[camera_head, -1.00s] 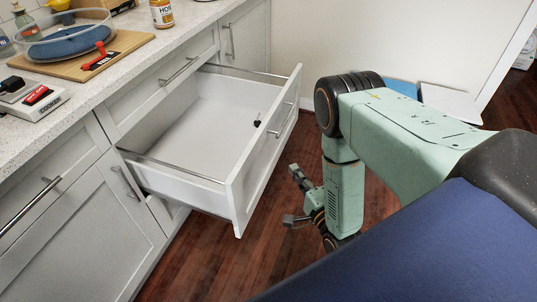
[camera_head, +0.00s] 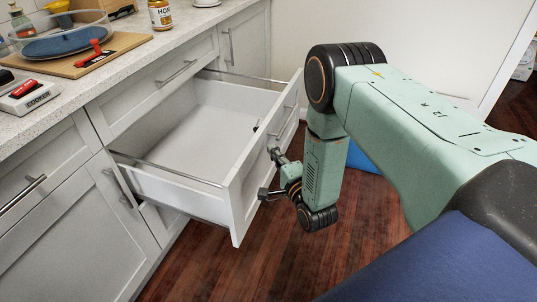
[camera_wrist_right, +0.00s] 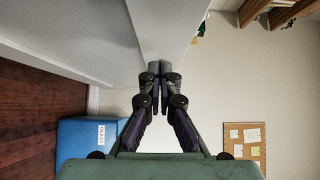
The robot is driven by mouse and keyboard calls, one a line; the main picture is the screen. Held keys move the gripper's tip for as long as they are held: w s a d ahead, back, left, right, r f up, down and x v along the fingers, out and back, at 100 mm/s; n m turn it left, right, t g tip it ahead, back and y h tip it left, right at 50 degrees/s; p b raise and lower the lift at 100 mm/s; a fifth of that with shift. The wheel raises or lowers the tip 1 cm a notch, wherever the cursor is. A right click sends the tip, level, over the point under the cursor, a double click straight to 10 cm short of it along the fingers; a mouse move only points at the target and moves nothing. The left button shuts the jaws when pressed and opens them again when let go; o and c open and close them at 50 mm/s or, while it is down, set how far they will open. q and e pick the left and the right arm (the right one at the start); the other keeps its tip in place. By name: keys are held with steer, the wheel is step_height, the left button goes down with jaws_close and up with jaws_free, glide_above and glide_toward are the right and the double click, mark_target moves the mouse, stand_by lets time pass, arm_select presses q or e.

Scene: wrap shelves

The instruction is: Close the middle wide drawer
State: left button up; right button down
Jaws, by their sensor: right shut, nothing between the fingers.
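The middle wide drawer (camera_head: 240,200) is white and stands pulled far out of the cabinet in the head view. Its inside looks empty apart from a small dark item or fitting near the front panel. A metal handle (camera_head: 284,122) is on its front. My right gripper (camera_head: 270,174) is just outside the drawer front, close to its face; I cannot tell whether it touches. In the right wrist view the fingers (camera_wrist_right: 158,70) are shut with nothing between them, beside a pale panel. My left gripper is not in view.
The speckled countertop (camera_head: 120,72) holds a cutting board (camera_head: 135,42), a glass dish, a honey jar (camera_head: 161,14) and a cooker box (camera_head: 30,95). A blue bin (camera_wrist_right: 90,140) stands near the wall. Wooden floor (camera_head: 200,262) lies clear before the cabinets.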

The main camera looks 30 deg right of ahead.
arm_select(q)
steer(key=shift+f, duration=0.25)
arm_select(e)
steer(key=shift+w+a+r, duration=0.1)
steer(key=shift+w+a, duration=0.55)
steer(key=shift+w+a, duration=0.1)
